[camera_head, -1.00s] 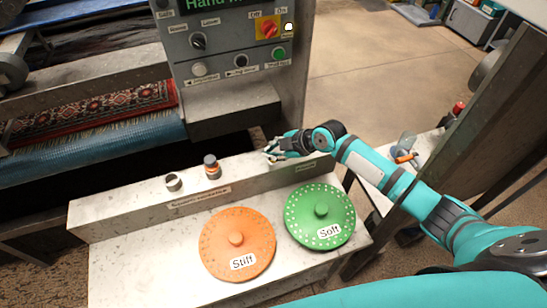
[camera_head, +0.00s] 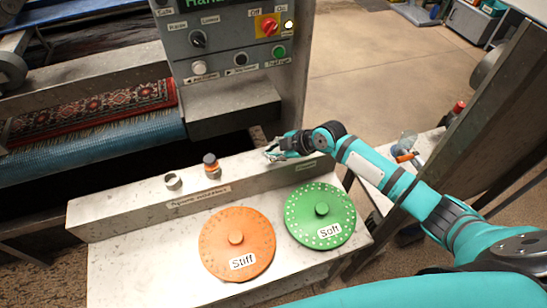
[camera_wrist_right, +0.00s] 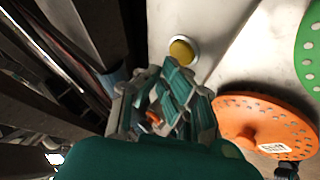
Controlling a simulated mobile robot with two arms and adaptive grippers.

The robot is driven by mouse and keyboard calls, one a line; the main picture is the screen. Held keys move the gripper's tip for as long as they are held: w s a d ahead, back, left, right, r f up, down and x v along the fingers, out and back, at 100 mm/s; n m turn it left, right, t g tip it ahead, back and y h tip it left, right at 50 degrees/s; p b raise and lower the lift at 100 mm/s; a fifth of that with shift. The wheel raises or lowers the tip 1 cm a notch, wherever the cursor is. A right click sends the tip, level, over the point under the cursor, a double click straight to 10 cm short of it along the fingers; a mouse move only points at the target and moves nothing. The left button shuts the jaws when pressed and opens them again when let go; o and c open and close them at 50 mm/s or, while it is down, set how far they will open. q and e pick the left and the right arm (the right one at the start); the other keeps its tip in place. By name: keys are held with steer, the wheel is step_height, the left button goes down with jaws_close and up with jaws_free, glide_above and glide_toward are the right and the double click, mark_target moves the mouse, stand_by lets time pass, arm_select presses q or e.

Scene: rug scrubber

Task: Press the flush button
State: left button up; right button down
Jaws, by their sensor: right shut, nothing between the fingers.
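The grey control panel (camera_head: 235,40) stands at the upper middle of the head view. It carries a white button (camera_head: 199,68), a black button (camera_head: 241,60) and a green button (camera_head: 279,52). Their small labels are too blurred to tell which one is flush. My right gripper (camera_head: 272,153) is shut and empty over the far side of the metal ledge, below and apart from the panel. It also shows in the right wrist view (camera_wrist_right: 165,112), with no panel button visible there. My left gripper is not in view.
An orange "Stiff" disc (camera_head: 237,262) and a green "Soft" disc (camera_head: 320,230) lie on the metal table. A small dark-and-orange knob (camera_head: 211,163) and an open ring (camera_head: 173,182) stand on the ledge. A red patterned rug (camera_head: 100,112) lies left of the panel.

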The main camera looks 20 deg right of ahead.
steer(key=shift+f+b, duration=0.5)
steer(key=shift+f, duration=0.15)
stand_by(0.6)
steer(key=shift+r, duration=0.1)
steer(key=shift+r+p, duration=0.65)
steer(key=shift+r, duration=0.1)
steer(key=shift+r+p, duration=1.9)
steer(key=shift+r, duration=0.7)
steer(key=shift+f, duration=0.1)
